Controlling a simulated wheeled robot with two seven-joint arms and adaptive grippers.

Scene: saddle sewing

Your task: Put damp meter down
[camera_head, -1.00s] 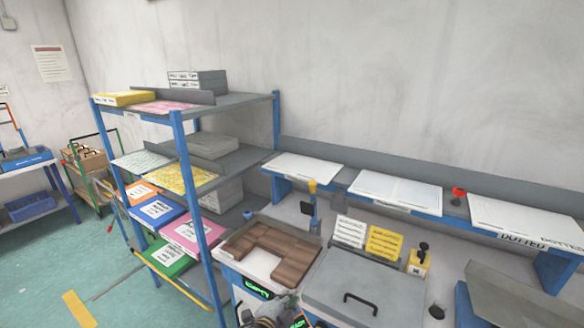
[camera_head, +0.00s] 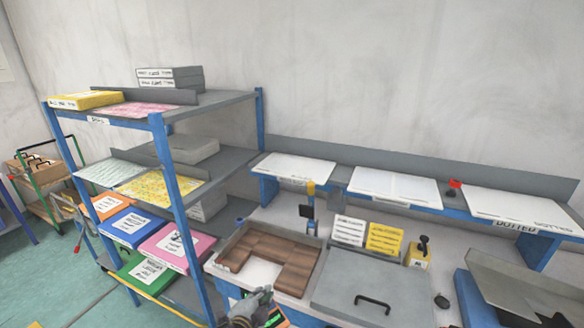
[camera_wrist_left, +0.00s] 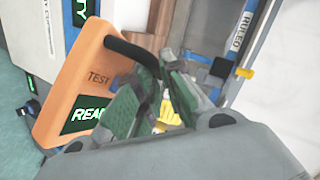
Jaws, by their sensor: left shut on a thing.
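The damp meter is an orange body marked TEST (camera_wrist_left: 85,85) with a green-lit READY panel and a black handle, seen in the left wrist view. My left gripper (camera_wrist_left: 152,90) is shut on the black handle, with its grey-green fingers around it. In the head view, my left gripper (camera_head: 256,303) is at the bottom edge, in front of the tray of brown blocks. A bit of the orange meter with green (camera_head: 278,318) shows beside it, mostly cut off. I cannot see what lies under the meter. My right gripper is not clearly in view.
A tray with brown blocks (camera_head: 222,262) and a grey lidded box (camera_head: 365,285) stand on the bench. Yellow and white cards (camera_head: 384,238) stand behind the box. A blue-framed shelf (camera_head: 160,150) with folders is at left. White boards (camera_head: 395,188) lie on the raised rear ledge.

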